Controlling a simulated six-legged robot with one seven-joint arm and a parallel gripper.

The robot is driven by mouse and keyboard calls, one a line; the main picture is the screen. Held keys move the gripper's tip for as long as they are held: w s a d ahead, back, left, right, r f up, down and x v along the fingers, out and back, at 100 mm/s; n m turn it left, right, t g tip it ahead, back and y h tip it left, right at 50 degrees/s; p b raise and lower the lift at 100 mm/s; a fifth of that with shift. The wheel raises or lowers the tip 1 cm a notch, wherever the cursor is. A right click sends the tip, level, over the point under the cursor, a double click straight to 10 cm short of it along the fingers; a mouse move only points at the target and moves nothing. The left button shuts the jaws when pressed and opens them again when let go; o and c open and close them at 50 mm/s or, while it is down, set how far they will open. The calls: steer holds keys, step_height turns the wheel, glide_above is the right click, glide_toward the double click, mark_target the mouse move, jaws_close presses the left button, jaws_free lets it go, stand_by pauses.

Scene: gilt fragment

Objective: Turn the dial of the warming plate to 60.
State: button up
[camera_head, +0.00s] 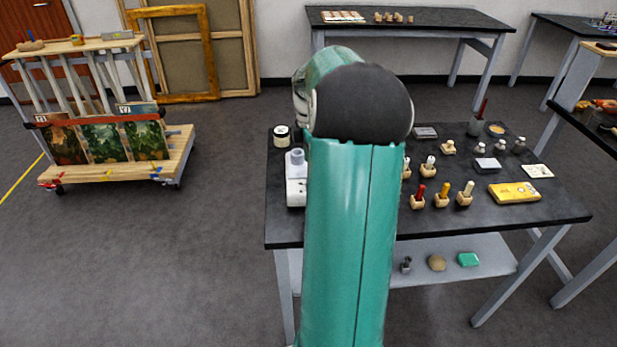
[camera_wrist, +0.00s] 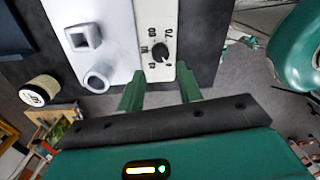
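The warming plate (camera_head: 296,190) is a white device at the left end of the black table, partly hidden behind my arm in the head view. In the wrist view its pale body (camera_wrist: 112,45) has a square socket and a round tube on top. Its black dial (camera_wrist: 160,52) sits on a light strip with numbers around it; 60 and 70 are readable at the top. The dial's exact setting is too small to tell. My gripper (camera_wrist: 160,84) is open, its two green fingers apart and pointing toward the dial, with nothing between them. My arm hides the gripper in the head view.
Several small bottles and wooden-based tools, including a red one (camera_head: 418,193), and a yellow case (camera_head: 514,192) occupy the table (camera_head: 440,225) to the right.

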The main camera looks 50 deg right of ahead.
step_height(320, 180, down, 7)
steer(key=shift+s+a+r, duration=0.15)
steer(key=c, duration=0.7)
